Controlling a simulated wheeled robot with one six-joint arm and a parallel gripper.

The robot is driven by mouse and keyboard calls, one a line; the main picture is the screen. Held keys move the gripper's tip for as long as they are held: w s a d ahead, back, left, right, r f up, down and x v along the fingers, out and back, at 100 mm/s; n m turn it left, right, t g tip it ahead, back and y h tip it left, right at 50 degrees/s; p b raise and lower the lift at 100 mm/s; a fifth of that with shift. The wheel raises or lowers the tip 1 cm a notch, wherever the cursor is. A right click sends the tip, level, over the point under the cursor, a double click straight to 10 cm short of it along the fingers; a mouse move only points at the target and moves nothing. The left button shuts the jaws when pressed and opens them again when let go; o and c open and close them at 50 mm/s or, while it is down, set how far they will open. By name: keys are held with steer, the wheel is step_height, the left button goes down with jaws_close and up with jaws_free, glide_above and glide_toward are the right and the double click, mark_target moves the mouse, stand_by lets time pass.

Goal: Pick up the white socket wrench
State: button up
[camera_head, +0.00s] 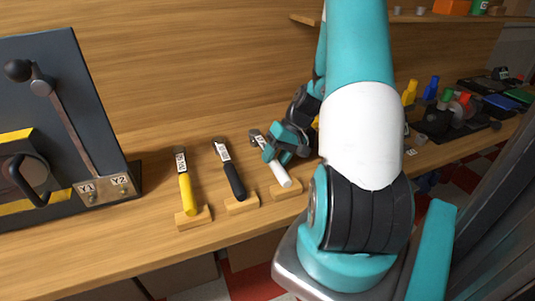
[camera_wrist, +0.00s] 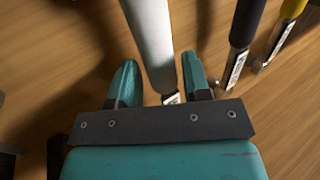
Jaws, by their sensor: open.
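The white socket wrench (camera_head: 274,166) rests on the wooden workbench in the head view, its handle end on a small wooden block. My gripper (camera_head: 281,153) is at the wrench's upper part and partly covers it. In the wrist view, the white handle (camera_wrist: 151,40) runs down between the two open teal fingers of my gripper (camera_wrist: 160,82). A gap shows on the right side of the handle, and the left finger is also apart from it. The head of the wrench is hidden behind the gripper body in the wrist view.
A black wrench (camera_head: 232,178) and a yellow wrench (camera_head: 186,188) lie to the left on similar blocks. A dark panel with a lever (camera_head: 70,110) stands at the far left. Several coloured items and dark trays (camera_head: 455,122) are at the right. The bench front is clear.

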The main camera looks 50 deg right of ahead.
steer(key=shift+x, duration=1.05)
steer(key=shift+c, duration=0.2)
steer(key=c, duration=0.7)
steer(key=shift+r, duration=0.1)
